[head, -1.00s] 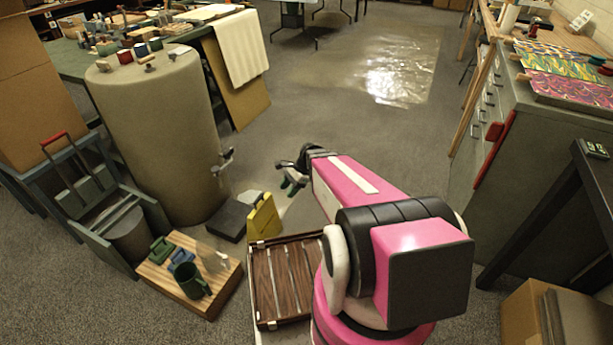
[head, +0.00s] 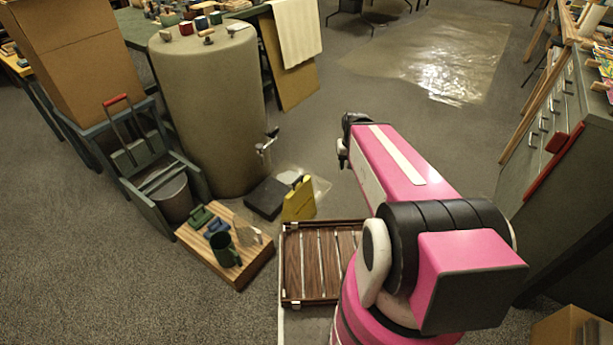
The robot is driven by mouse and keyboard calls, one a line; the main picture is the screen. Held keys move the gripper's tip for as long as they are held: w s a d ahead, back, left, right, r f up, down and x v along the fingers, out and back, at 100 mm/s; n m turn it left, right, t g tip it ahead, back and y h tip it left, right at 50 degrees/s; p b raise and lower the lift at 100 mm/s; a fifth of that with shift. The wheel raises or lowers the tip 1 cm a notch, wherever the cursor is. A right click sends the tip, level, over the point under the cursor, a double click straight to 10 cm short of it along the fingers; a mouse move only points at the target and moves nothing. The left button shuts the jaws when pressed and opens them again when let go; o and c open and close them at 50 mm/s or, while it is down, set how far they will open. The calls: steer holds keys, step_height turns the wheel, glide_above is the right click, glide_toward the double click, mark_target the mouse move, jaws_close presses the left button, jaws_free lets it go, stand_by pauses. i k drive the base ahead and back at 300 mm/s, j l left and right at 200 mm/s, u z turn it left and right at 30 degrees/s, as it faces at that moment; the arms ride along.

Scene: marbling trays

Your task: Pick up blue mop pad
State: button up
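A small blue item (head: 217,227) lies on the wooden block (head: 250,270) on the floor, between a green item (head: 201,216) and a dark green mug (head: 224,250). It is the only blue thing I see on the block, but it is too small for me to be sure that it is the mop pad. My gripper (head: 342,155) is at the far end of my pink arm, up and to the right of the block and well apart from it. Its fingers are mostly hidden behind the arm's end, so their opening does not show.
A large beige cylinder (head: 212,120) with a tap stands behind the block. A dark slab (head: 266,198) and a yellow panel (head: 299,203) are to the block's right. A slatted brown tray (head: 292,265) lies beside my base. A rack (head: 150,195) stands left.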

mark_target(217, 224)
steer(key=u, duration=1.6)
